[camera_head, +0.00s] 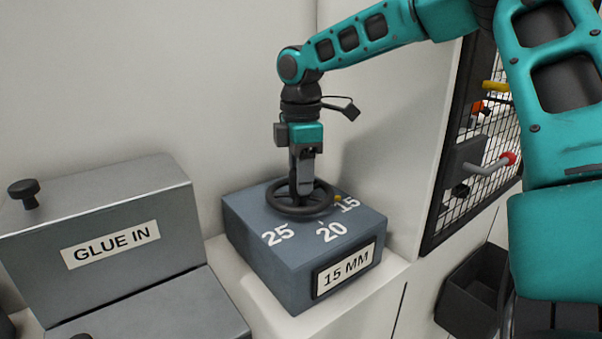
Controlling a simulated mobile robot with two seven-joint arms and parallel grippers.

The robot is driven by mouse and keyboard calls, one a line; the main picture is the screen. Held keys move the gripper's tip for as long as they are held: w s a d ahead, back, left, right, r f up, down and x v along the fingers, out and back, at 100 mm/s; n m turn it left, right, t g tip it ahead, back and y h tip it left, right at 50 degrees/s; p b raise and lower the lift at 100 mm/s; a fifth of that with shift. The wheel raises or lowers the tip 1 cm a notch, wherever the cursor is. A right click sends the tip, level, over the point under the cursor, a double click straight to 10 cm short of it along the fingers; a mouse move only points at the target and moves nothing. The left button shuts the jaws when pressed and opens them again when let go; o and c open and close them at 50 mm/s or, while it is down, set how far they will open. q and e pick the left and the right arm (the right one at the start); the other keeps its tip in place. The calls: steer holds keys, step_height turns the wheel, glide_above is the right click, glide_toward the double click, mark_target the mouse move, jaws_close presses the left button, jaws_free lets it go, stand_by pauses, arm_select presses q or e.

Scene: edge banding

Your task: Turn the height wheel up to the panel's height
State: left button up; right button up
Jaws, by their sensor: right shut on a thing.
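The height wheel (322,207) is a dark round handwheel lying flat on top of a blue-grey box (245,225). My left gripper is not in view, and no panel is seen.
A grey metal housing labelled "GLUE IN" (110,245) with a black knob (23,193) stands to the left. A white wall rises behind the box. At right are a black mesh rack (478,130) with tools and a dark bin (470,290).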

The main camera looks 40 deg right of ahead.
steer(key=shift+m, duration=0.3)
steer(key=m, duration=1.1)
steer(key=shift+a+m, duration=0.1)
steer(key=shift+m, duration=0.3)
steer(key=m, duration=1.1)
steer(key=shift+a+m, duration=0.1)
steer(key=shift+m, duration=0.2)
steer(key=o, duration=1)
